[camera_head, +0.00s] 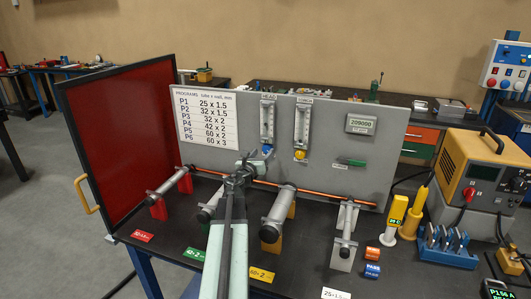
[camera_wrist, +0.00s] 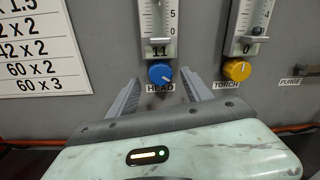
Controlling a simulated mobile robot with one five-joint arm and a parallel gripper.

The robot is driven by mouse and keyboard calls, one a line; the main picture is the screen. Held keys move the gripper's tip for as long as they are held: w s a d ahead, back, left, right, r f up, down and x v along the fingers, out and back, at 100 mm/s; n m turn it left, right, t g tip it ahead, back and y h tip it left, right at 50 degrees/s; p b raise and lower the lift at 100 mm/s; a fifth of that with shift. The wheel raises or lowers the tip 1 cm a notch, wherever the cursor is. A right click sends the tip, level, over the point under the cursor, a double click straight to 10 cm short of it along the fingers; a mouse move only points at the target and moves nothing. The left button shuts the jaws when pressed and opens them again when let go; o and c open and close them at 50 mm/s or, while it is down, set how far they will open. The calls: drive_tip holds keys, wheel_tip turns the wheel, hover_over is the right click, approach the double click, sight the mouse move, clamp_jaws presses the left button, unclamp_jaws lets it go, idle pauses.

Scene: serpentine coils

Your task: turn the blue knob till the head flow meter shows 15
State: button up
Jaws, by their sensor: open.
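The blue knob (camera_wrist: 161,73) sits below the head flow meter (camera_wrist: 156,22) on the grey panel, above the HEAD label. The meter's readout shows 11 in the wrist view. My gripper (camera_wrist: 160,77) is open, with one finger on each side of the knob's lower part in the picture; I cannot tell whether either touches it. In the head view, my gripper (camera_head: 246,166) is in front of the panel, just below and left of the blue knob (camera_head: 267,149). The head flow meter (camera_head: 267,121) stands above it.
The yellow torch knob (camera_wrist: 237,69) is close on the right, under a meter reading 0. A green lever (camera_head: 350,162) is farther right. Tubes on stands, with an orange rod (camera_head: 320,192) behind, lie below my gripper. A red hinged panel (camera_head: 122,140) stands left.

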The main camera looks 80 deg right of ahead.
drive_tip(key=x, duration=0.3)
drive_tip(key=shift+a, duration=0.1)
drive_tip(key=shift+c, duration=0.4)
clamp_jaws()
drive_tip(key=m, duration=0.4)
drive_tip(key=shift+m, duration=0.3)
drive_tip(key=shift+o, duration=0.4)
unclamp_jaws()
drive_tip(key=shift+a, duration=0.15)
drive_tip(key=v, duration=0.7)
drive_tip(key=shift+w+a, duration=0.15)
drive_tip(key=shift+a, duration=0.15)
